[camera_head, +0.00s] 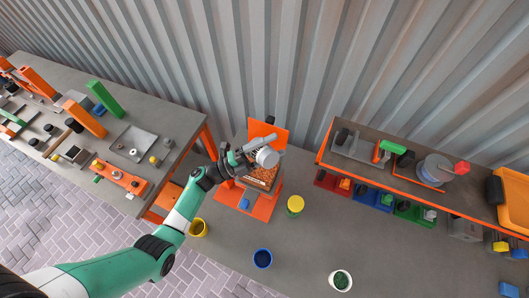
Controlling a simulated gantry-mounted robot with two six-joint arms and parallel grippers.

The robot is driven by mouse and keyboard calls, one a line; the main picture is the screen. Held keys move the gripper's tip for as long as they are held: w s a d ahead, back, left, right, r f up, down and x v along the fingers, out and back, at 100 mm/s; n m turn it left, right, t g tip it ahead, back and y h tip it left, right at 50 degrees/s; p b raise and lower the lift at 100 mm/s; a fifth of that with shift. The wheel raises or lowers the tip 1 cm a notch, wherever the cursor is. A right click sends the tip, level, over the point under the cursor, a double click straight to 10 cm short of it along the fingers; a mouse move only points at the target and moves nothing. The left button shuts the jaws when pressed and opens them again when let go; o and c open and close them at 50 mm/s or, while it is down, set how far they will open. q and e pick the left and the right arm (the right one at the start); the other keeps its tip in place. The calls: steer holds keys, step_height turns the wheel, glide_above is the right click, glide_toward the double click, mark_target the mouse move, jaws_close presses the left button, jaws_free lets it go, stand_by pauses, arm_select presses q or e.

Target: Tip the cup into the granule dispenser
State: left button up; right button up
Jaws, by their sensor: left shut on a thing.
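My left arm comes in from the lower left, and its gripper (246,158) is shut on a pale grey cup (268,157). The cup is tilted, held over the orange granule dispenser (263,206). The dispenser stands on the grey floor-like bench, with an orange upright panel (270,133) behind the gripper. Brown granules (262,176) show in the dispenser just below the cup. The cup's mouth and any contents are hard to make out, and the gripper hides part of the dispenser. My right gripper is not in view.
A yellow cup (198,228), a blue cup (262,258), a white cup with green granules (340,280) and a yellow-topped jar (295,205) stand nearby. An orange-edged shelf (322,158) with coloured bins is at right. A cluttered workbench (180,125) is at left. Corrugated wall stands behind.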

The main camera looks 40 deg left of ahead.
arm_select(q)
steer(key=m, duration=0.1)
steer(key=d+m+g, duration=0.1)
steer(key=shift+f+m+h+p, duration=0.15)
steer(key=shift+m+h+p, duration=0.15)
steer(key=shift+p, duration=0.05)
steer(key=m, duration=0.1)
steer(key=f+m+g, duration=0.1)
steer(key=m, duration=0.1)
steer(key=shift+s+d+h, duration=0.1)
steer(key=shift+d+h, duration=0.2)
steer(key=shift+d, duration=0.1)
steer(key=shift+d+m+g+p, duration=0.3)
steer(key=shift+m+g+p, duration=0.3)
steer(key=shift+m, duration=0.3)
steer(key=d+m+g+y+p, duration=0.1)
steer(key=m+y+p, duration=0.1)
steer(key=m+p, duration=0.1)
steer(key=d+m+g+y+p, duration=0.1)
steer(key=m+y+p, duration=0.1)
steer(key=m+p, duration=0.2)
steer(key=d+r+m+g+y+p, duration=0.1)
steer(key=d+m+p, duration=0.1)
steer(key=m+p, duration=0.2)
steer(key=shift+s+m+g+y, duration=0.3)
steer(key=shift+s+m+y, duration=0.1)
steer(key=shift+m, duration=0.2)
steer(key=shift+a, duration=0.1)
